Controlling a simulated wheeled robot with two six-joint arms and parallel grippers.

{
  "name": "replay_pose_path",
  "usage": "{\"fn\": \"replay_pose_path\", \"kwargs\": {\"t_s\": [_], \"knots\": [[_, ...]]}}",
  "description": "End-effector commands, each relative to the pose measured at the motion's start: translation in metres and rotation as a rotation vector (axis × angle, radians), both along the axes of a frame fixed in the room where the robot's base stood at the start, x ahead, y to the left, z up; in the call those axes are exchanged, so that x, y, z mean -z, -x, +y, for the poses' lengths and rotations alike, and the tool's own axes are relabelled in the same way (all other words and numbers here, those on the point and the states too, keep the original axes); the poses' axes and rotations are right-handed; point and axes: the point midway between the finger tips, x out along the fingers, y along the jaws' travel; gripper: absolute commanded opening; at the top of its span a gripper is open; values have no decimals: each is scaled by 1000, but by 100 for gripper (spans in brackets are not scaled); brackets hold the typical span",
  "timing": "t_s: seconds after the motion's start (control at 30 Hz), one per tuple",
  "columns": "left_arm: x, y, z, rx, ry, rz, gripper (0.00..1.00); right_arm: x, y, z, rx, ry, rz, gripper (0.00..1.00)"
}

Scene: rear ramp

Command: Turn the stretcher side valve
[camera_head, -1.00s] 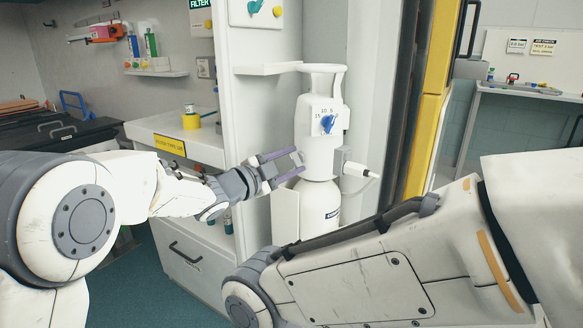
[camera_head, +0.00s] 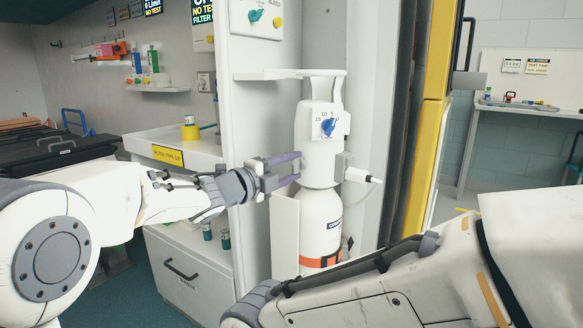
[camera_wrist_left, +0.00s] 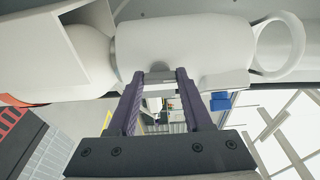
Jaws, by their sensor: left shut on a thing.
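A white oxygen cylinder with a regulator head (camera_head: 320,165) stands upright in a wall recess. A blue dial (camera_head: 328,126) is on its front, and a grey block with a white outlet (camera_head: 358,175) sticks out on its right. My left gripper (camera_head: 292,168) reaches the cylinder's left side at mid-height, its purple fingers pointing right. In the left wrist view, the left fingertips (camera_wrist_left: 162,78) are shut on a small grey side valve (camera_wrist_left: 161,88) against the white body. The valve is mostly hidden by the fingers in the head view. My right gripper is out of view.
A counter with a yellow label (camera_head: 168,155) is further left. A yellow door post (camera_head: 428,130) is right. My right arm fills the lower right.

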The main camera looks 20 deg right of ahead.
Motion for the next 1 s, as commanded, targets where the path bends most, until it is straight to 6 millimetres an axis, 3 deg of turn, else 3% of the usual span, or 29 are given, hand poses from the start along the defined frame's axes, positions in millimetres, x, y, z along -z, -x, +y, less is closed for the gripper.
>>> {"fn": "replay_pose_path", "kwargs": {"t_s": [0.03,0.43,0.47,0.5,0.53,0.83,1.0], "knots": [[-7,0,0,-1,7,-15,0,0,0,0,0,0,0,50],[-8,-1,1,-3,5,-20,0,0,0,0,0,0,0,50],[-8,-1,1,-3,5,-20,61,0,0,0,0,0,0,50],[-8,-1,1,-3,5,-18,77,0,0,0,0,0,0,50],[-7,-1,1,-2,4,-18,80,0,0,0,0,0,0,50],[-4,0,1,-2,0,-13,80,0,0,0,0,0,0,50],[-5,7,16,-4,0,-11,80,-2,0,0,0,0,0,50]]}}
